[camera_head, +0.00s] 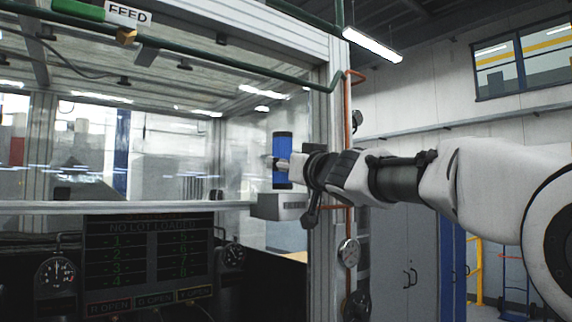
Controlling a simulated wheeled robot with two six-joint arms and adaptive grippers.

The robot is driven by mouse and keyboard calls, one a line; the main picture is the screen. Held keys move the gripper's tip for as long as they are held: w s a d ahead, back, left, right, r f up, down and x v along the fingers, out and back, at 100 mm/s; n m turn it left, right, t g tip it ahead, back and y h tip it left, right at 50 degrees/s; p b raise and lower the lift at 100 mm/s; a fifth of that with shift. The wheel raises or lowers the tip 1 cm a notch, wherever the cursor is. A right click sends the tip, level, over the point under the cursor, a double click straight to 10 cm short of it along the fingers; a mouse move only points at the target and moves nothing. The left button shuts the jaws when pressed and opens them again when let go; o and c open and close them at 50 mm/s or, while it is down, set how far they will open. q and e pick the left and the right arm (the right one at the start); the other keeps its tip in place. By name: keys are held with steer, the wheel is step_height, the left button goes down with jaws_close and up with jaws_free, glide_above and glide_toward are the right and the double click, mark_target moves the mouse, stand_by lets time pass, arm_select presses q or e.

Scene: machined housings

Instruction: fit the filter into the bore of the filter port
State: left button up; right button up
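The filter (283,147) is a blue upright cylinder with dark ends, near the frame's right post. My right gripper (277,163) comes in from the right and is shut on the filter at about mid-height, with a pale finger across it. A grey block (268,207) with a small unreadable label is directly below in the picture and looks like the filter port. Its bore cannot be seen. The filter's lower end shows just above the block's top edge; whether they touch cannot be told. My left gripper is out of view.
A light metal frame post (325,255) stands right beside the block, with an orange pipe (347,120) and a gauge (348,252) behind my arm. A pale rail (130,207) runs left above a dark display panel (148,260). A green pipe (230,64) crosses overhead.

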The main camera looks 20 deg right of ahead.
mark_target(288, 185)
steer(key=shift+f+b, duration=1.85)
steer(key=shift+f, duration=0.3)
steer(key=o, duration=1.3)
steer(key=shift+o, duration=0.2)
